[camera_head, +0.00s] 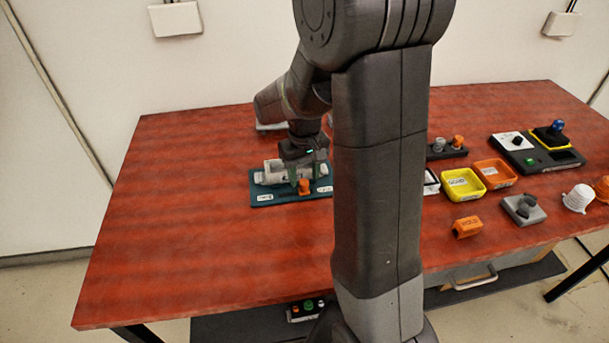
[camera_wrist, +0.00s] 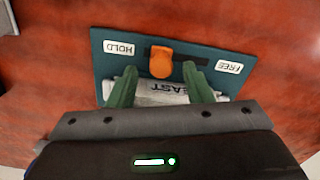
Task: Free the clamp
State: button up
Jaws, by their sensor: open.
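The clamp is a teal board (camera_head: 290,199) on the red table, also in the wrist view (camera_wrist: 105,60). Its orange knob (camera_wrist: 161,62) sits in a dark slot, toward the end by the HOLD label (camera_wrist: 119,48). The FREE label (camera_wrist: 229,67) is at the other end. A pale grey block (camera_head: 272,174) lies on the board behind the knob; its label, partly hidden, reads EAST (camera_wrist: 178,91). My gripper (camera_wrist: 160,80) is open above the board. Its green fingers are on either side of the knob in the picture; contact cannot be told.
To the right are a yellow tray (camera_head: 462,199), an orange tray (camera_head: 512,175), a grey block with a dark knob (camera_head: 539,218), an orange block (camera_head: 467,227) and a white cup (camera_head: 577,203). A dark panel (camera_head: 552,161) stands behind. The table's left side is clear.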

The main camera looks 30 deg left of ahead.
jog(key=shift+s+f, duration=0.15)
jog(key=shift+f, duration=0.35)
grip_shut()
jog(key=shift+s+a, duration=1.5)
jog(key=shift+a, duration=0.3)
grip_release()
jog(key=shift+s+a, duration=0.1)
jog(key=shift+a, duration=0.05)
